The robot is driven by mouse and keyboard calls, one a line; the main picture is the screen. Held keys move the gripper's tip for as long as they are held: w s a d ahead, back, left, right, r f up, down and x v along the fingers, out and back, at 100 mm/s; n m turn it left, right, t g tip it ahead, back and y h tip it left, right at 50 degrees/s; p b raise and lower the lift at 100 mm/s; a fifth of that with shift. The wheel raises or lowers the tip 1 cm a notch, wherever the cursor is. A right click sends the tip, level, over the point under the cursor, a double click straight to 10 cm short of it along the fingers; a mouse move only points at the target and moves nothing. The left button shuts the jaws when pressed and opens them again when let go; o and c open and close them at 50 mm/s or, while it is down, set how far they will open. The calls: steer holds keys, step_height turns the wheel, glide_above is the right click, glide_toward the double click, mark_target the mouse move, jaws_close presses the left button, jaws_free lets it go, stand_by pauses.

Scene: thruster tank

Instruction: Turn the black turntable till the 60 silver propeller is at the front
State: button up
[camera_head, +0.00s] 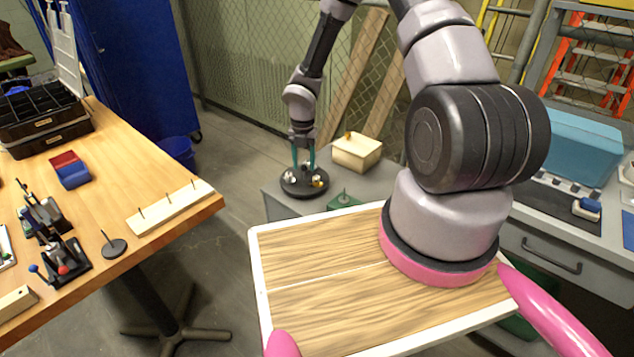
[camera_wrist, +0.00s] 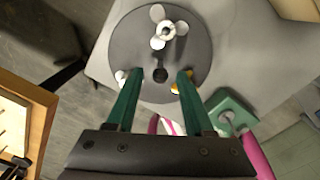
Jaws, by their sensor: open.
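The black turntable (camera_head: 291,187) sits near the left corner of a grey bench in the head view. In the wrist view the turntable (camera_wrist: 130,40) fills the upper middle, with a dark knob (camera_wrist: 160,75) at its centre. A silver three-bladed propeller (camera_wrist: 166,30) stands at its far side in that view. A white or silver piece (camera_wrist: 121,76) shows at the left edge and a yellowish one (camera_wrist: 183,80) at the right, both partly hidden by my fingers. No size marks are readable. My gripper (camera_wrist: 159,78) is open, its green fingers over the turntable either side of the knob.
A green block with a peg (camera_head: 343,201) stands close to the turntable; it also shows in the wrist view (camera_wrist: 230,110). A cream box (camera_head: 357,153) stands behind it on the grey bench. A wooden table (camera_head: 150,190) is at left, with floor between.

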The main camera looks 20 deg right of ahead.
steer(key=shift+r, duration=3.35)
